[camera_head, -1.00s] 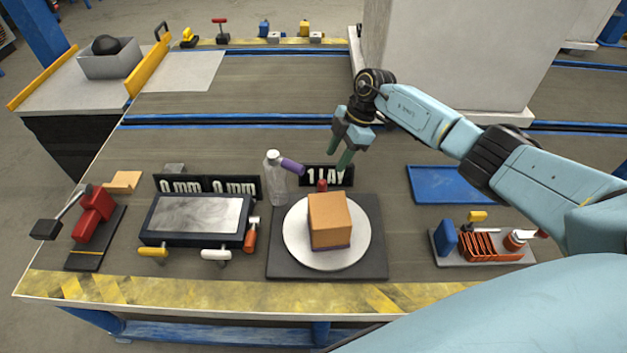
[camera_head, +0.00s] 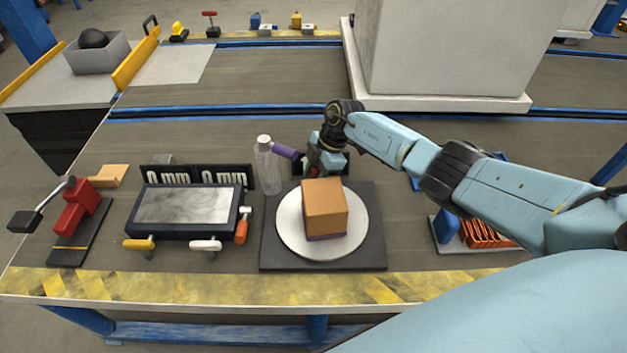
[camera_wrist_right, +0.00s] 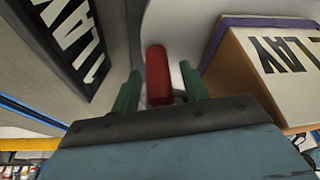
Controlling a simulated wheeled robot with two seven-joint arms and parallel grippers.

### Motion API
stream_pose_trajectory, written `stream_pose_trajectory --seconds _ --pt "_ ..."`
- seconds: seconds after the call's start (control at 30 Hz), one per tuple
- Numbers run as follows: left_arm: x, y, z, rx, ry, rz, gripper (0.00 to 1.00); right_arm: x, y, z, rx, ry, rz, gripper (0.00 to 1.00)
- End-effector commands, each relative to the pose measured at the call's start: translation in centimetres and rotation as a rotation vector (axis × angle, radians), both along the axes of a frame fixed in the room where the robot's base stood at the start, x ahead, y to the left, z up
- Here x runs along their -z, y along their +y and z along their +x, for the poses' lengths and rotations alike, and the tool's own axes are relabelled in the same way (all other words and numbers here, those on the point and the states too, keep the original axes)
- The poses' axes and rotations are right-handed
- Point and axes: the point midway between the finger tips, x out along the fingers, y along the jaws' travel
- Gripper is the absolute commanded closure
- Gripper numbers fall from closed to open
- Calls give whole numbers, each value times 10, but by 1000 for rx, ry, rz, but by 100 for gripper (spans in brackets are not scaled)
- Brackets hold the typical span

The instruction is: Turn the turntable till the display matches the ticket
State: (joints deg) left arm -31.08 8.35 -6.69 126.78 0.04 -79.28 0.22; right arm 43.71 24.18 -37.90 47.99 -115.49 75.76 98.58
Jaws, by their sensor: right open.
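The turntable (camera_head: 291,236) is a round white plate on a dark square base, with an orange-brown box (camera_head: 325,208) on it. My right gripper (camera_head: 322,166) is low behind the plate, largely covering the black display (camera_head: 298,167). In the right wrist view, its open green fingers (camera_wrist_right: 159,88) stand on either side of a red peg (camera_wrist_right: 157,70) by the plate's rim. I cannot tell whether they touch it. The display shows there with large white characters (camera_wrist_right: 72,38), partly cut off; the box face (camera_wrist_right: 277,62) carries black letters reading "LAY". My left gripper is out of view.
A clear bottle (camera_head: 266,165) and a purple cylinder (camera_head: 286,152) stand close left of my right gripper. A framed panel (camera_head: 187,206) and a red lever device (camera_head: 76,207) lie farther left. An orange-ribbed rack (camera_head: 485,234) is at the right, partly behind my arm.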

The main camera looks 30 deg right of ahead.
Motion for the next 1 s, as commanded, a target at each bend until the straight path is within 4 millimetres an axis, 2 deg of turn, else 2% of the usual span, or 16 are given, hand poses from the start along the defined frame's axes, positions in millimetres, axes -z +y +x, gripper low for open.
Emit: stream_pose_trajectory --seconds 0.43,0.77,1.0 --pt "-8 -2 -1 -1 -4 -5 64 5 2 0 1 0 0 56" --pt "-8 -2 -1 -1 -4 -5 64 5 2 0 1 0 0 100" --pt "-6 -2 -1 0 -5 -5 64 5 3 1 -3 0 0 100"
